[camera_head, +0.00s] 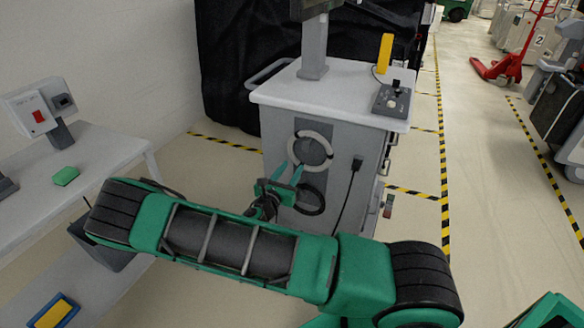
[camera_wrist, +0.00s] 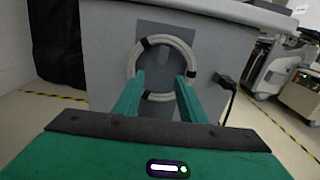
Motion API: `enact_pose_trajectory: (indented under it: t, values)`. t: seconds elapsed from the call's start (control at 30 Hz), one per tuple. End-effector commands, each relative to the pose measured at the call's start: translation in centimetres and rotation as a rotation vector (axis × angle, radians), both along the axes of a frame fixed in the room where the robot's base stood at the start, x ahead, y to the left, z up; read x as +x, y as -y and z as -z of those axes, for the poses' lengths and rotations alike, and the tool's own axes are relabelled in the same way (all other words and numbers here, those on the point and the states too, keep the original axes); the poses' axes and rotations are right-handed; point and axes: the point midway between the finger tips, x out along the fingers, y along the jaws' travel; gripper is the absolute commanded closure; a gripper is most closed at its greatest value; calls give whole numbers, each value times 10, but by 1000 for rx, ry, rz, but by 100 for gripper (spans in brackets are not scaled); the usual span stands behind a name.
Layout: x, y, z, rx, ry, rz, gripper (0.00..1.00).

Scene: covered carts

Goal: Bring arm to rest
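My gripper (camera_wrist: 159,90) is in the lower middle of the wrist view. Its two green fingers stand apart with nothing visible between them. It points at the front panel of a grey cart (camera_head: 283,105). Beyond the fingers, a pale ring with black bands (camera_wrist: 188,57) is on the panel; the fingertips overlap its lower part in the picture. I cannot tell whether they touch it. In the head view my gripper (camera_head: 287,174) shows small in front of the cart, and my green arm spans the lower picture, hiding part of the cart's base.
A white table (camera_head: 110,150) at left bears a red-switch box (camera_head: 38,115) and a green block (camera_head: 66,176). A control box (camera_head: 391,100) sits on the cart top. A black cable hangs from the panel. Striped floor (camera_head: 500,190) is open to the right.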

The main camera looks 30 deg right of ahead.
Motion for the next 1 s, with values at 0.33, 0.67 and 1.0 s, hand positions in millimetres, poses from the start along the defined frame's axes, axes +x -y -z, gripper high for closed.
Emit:
enact_pose_trajectory:
  t: [0.33,0.67,1.0]
  values:
    - [0,0,0,0,0,0,62]
    - [-11,18,-6,83,44,82,62]
    - [-78,84,-24,453,278,482,62]
